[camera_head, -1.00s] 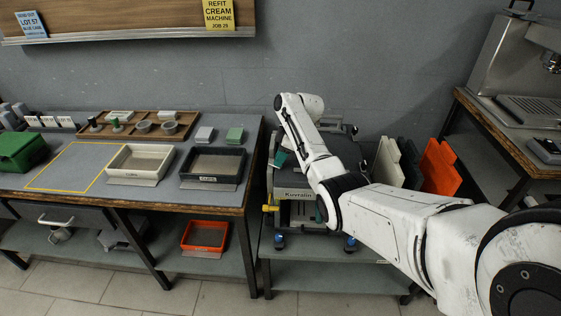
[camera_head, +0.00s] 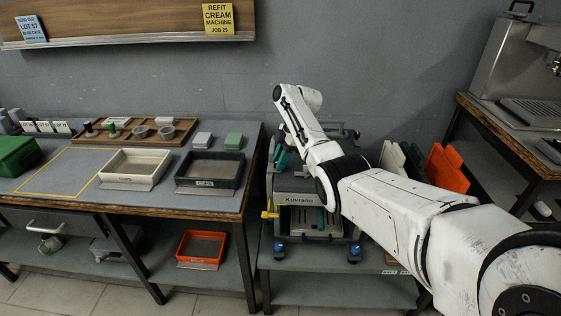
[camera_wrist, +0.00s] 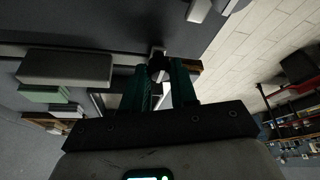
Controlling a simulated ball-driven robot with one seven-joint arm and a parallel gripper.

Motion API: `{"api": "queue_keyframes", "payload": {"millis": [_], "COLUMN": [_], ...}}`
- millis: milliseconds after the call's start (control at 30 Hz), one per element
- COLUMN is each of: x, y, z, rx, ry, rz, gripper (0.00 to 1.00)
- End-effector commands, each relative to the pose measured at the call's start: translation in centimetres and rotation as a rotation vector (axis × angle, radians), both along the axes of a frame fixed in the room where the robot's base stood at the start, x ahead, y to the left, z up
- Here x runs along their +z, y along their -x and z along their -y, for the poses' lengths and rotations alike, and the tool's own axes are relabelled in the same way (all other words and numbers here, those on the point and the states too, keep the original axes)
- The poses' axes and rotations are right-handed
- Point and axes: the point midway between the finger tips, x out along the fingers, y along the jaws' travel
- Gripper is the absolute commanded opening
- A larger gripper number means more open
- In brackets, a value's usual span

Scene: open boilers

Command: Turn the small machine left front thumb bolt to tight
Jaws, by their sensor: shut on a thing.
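The small machine (camera_head: 300,200), a grey unit marked Kuvralin, stands on a low stand behind my arm, which hides much of its top and right side. My gripper (camera_head: 279,158) is at the machine's upper left front, its teal fingers pointing down. In the wrist view my gripper (camera_wrist: 160,74) has its two teal fingers on either side of a dark knob (camera_wrist: 158,64), which appears to be the left front thumb bolt. It is shut on this knob. The bolt's thread and seat are hidden, so how tight it is cannot be seen.
A bench with a cream tray (camera_head: 135,184) and a dark tray (camera_head: 180,183) stands close on the left. Orange panels (camera_head: 443,168) stand right of the machine. A steel machine (camera_head: 505,75) is at the far right.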

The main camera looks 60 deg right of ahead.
Motion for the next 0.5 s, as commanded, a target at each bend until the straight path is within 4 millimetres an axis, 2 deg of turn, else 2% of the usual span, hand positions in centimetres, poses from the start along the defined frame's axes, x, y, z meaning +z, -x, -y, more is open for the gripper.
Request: {"api": "queue_keyframes", "payload": {"millis": [267, 300, 500], "x": [-0.06, -0.06, -0.05], "y": [0.00, 0.00, -0.01], "z": [-0.03, -0.03, -0.02], "rx": [0.000, 0.000, 0.000], "ry": [-0.001, -0.001, 0.000], "rz": [-0.001, -0.001, 0.000], "gripper": [0.00, 0.29, 0.48]}}
